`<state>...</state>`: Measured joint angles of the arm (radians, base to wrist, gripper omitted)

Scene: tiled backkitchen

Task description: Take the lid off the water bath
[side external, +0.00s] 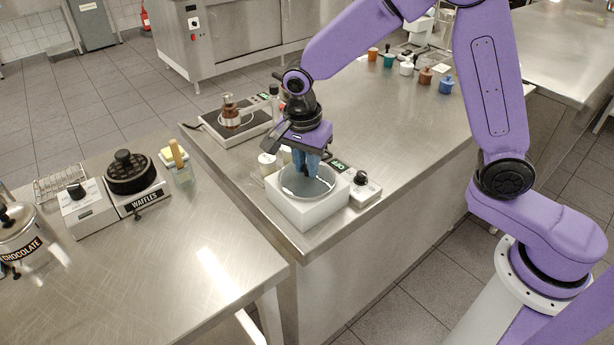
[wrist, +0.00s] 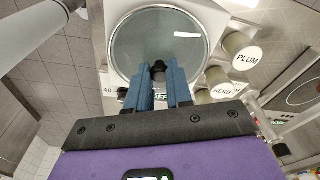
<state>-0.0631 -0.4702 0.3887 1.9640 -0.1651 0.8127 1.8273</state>
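The water bath (side external: 290,213) is a white box near the counter's corner. Its round, see-through lid (side external: 308,190) appears to lie flat on top, and the lid also fills the upper middle of the wrist view (wrist: 135,45). A small dark knob (wrist: 158,70) stands at the lid's centre. My gripper (side external: 306,172) points down over the lid. Its blue fingers (wrist: 160,76) are apart, with the knob between their tips. I cannot tell whether they press on it. In the side view the fingers hide the knob.
A small white unit with a dark knob (side external: 364,188) stands right of the bath. Jars labelled PLUM (wrist: 246,58) and HERB (wrist: 222,92) stand close by. A hotplate with a flask (side external: 230,112) is behind. The counter to the right (side external: 420,130) is clear.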

